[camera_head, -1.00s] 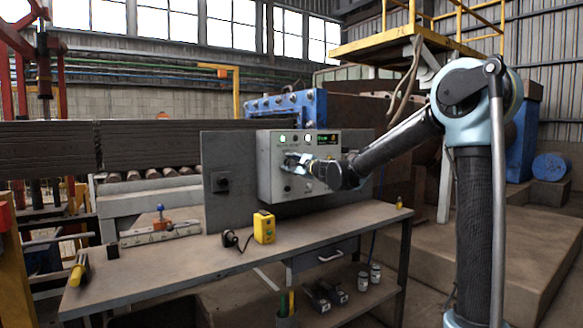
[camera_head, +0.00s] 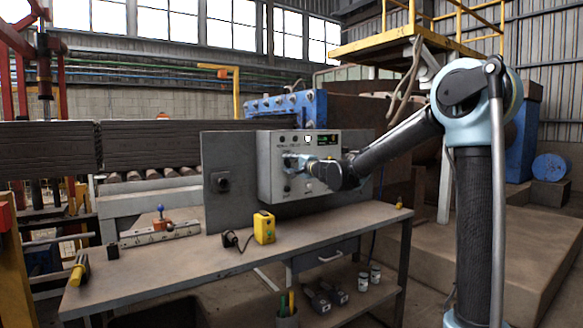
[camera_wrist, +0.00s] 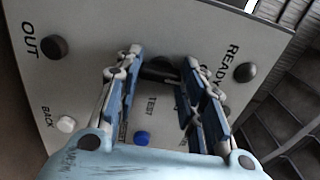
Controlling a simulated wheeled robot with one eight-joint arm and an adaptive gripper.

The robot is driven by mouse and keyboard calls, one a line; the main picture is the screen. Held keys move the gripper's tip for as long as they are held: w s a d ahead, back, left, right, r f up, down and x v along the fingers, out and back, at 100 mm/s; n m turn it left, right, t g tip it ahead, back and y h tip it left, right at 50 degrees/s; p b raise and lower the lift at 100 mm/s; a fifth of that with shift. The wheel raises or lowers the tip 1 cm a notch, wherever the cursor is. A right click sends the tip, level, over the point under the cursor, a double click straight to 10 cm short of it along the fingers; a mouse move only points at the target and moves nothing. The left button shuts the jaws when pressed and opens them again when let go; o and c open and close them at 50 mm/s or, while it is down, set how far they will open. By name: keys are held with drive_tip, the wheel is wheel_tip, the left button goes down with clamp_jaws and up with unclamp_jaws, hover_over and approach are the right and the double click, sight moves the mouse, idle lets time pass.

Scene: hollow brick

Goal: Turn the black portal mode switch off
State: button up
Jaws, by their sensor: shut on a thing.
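My gripper (camera_head: 294,161) is against the front of this box. In the wrist view, my gripper (camera_wrist: 163,62) has its two blue-padded fingers either side of a black switch (camera_wrist: 158,72) and is shut on it. The fingers partly hide the switch and its label, so its exact angle is unclear. One white lamp (camera_head: 308,138) is lit; the lamps left of it are dark.
Black buttons (camera_wrist: 54,47) and (camera_wrist: 245,72), a white button (camera_wrist: 66,124) and a blue button (camera_wrist: 142,138) lie around the fingers. A yellow device (camera_head: 264,227) stands on the workbench (camera_head: 200,262) below the box.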

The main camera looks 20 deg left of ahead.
drive_tip(key=shift+s+f, duration=0.1)
drive_tip(key=shift+s, duration=0.05)
drive_tip(key=o, duration=1)
drive_tip(key=shift+o, duration=0.2)
drive_tip(key=v, duration=1.1)
drive_tip(key=shift+d, duration=0.45)
drive_tip(key=shift+s, duration=0.1)
